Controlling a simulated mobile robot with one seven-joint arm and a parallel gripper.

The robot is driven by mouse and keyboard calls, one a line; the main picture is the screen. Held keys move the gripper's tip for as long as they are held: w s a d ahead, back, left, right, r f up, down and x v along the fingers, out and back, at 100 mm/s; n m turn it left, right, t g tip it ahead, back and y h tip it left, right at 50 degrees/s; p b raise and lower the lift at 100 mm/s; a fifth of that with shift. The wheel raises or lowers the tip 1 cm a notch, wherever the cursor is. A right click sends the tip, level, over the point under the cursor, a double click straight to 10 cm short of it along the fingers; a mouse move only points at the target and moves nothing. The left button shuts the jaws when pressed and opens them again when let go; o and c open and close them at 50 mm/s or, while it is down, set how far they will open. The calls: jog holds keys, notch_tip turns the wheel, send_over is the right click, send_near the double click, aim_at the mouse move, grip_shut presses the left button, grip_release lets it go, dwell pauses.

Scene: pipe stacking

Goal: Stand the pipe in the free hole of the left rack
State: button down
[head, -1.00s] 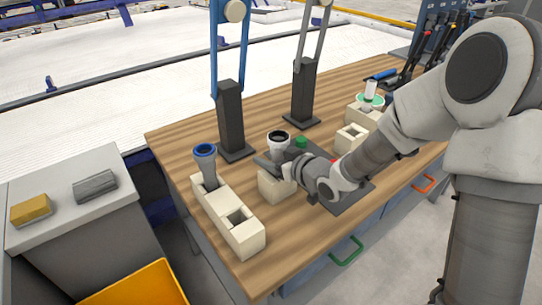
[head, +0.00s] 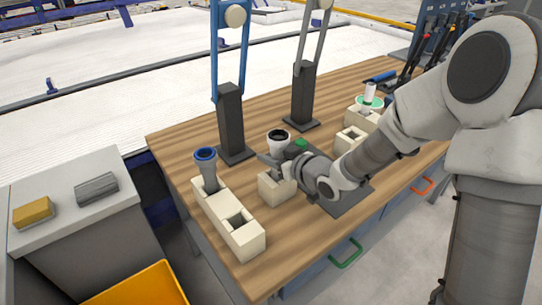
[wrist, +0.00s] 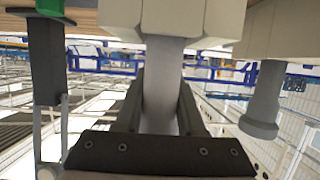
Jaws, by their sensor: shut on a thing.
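The left rack (head: 220,225) is a long cream block at the left of the table. A grey pipe with a blue rim (head: 205,170) stands in its far hole; its near hole (head: 238,218) is empty. Another pipe, with a white rim and dark mouth (head: 278,136), stands upright at a small cream block (head: 277,190). My gripper (head: 272,161) is shut on this pipe, just above the block. The wrist view, upside down, shows the pipe's grey shaft (wrist: 162,85) between my fingers, its end at the block (wrist: 165,20). Whether it is seated inside is hidden.
Two tall posts, a blue-armed one (head: 234,120) and a grey-armed one (head: 303,95), stand behind the pipes. A dark mat (head: 348,195) lies under my arm. More cream blocks (head: 352,138) are at the right. Bare wood lies between the left rack and the small block.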

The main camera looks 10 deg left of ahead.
aim_at(274, 132)
jog(key=shift+r+p, duration=2.95)
jog(key=shift+r, duration=0.9)
